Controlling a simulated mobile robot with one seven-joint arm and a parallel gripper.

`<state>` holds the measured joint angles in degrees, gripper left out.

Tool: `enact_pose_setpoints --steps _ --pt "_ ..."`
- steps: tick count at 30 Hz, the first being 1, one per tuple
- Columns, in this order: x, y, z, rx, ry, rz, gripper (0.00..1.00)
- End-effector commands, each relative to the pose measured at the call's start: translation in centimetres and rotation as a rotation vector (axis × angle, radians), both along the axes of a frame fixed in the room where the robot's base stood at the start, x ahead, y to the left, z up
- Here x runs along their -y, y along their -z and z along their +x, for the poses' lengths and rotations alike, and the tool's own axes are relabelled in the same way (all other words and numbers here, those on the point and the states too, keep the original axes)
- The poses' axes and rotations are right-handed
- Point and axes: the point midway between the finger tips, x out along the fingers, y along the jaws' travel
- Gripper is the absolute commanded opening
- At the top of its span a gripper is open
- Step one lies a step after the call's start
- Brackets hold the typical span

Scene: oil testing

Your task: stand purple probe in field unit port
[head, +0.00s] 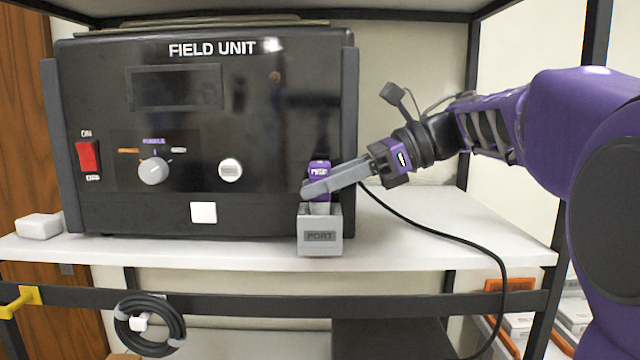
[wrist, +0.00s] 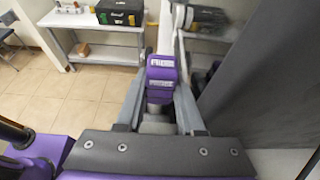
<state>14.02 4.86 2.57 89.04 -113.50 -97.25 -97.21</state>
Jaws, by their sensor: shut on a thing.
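The purple probe (head: 320,168) is upright at the lower right front of the black field unit (head: 215,120). The grey port block (head: 320,243), marked PORT, is directly below it. The probe's pale lower part reaches down between the port's raised sides; I cannot tell how deep it sits. My gripper (head: 317,187) comes in from the right and is shut on the probe just above the port. In the wrist view, the probe's purple labelled top (wrist: 161,74) shows between the fingers of my gripper (wrist: 160,92). The probe's lower end is hidden there.
The field unit stands on a white shelf (head: 440,225) with dark posts. A black cable (head: 440,232) runs over the shelf's right part and hangs off the front. A small white block (head: 39,226) lies at the left. A coiled cable (head: 150,325) hangs below.

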Motion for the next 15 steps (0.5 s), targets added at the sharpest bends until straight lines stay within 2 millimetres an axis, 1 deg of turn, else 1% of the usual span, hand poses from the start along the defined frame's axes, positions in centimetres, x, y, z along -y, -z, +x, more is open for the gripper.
enact_pose_setpoints --steps 15 --pt "-0.01 1.08 0.0 0.001 0.0 0.0 0.0"
